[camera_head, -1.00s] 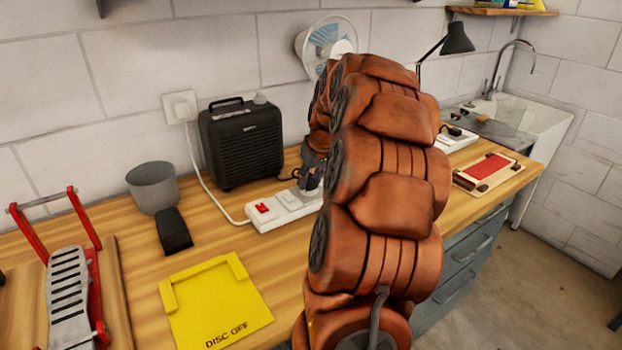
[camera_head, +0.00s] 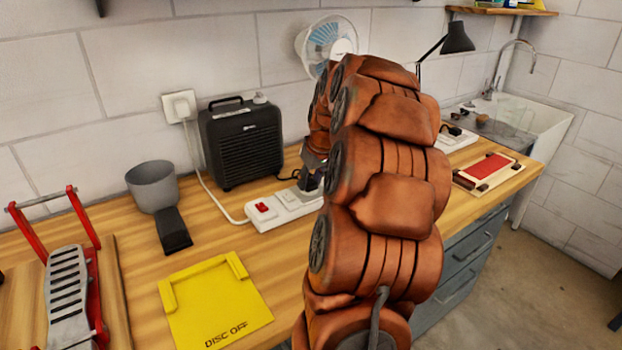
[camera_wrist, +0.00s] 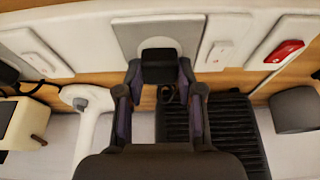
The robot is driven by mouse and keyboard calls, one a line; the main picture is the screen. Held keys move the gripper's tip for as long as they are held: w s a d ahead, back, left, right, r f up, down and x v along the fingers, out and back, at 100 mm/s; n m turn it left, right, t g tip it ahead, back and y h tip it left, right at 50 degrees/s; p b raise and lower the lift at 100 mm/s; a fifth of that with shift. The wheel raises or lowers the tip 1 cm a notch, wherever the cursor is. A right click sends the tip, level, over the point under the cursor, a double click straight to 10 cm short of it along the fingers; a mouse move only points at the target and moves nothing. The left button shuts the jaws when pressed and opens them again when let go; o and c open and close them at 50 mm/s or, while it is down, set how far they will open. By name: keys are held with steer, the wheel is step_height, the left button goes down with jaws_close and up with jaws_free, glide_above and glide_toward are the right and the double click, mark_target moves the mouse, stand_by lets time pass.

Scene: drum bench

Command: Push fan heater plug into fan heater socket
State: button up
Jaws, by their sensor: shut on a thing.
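My gripper (camera_wrist: 160,92) is shut on the black fan heater plug (camera_wrist: 160,66), one finger on each side of it. The plug lies over a grey socket plate (camera_wrist: 131,40) on the white power strip (camera_wrist: 75,22); whether its pins are in cannot be seen. In the head view the strip (camera_head: 262,223) lies on the bench, and my arm hides its right part and most of my gripper (camera_head: 309,180). The black fan heater (camera_head: 240,143) stands behind the strip. Its ribbed side also shows in the wrist view (camera_wrist: 235,130).
A red switch (camera_head: 262,207) sits at the strip's left end. A white cord runs to a wall socket (camera_head: 180,106). The bench before the heater's left side is mostly clear.

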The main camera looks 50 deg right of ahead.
steer(key=shift+f, duration=0.35)
stand_by(0.5)
steer(key=o, duration=1.2)
steer(key=v, duration=1.2)
steer(key=shift+f+b, duration=0.2)
steer(key=shift+b, duration=0.1)
step_height(320, 180, down, 5)
steer(key=b, duration=0.2)
steer(key=shift+r+b, duration=0.15)
steer(key=shift+b, duration=0.25)
jaws_close()
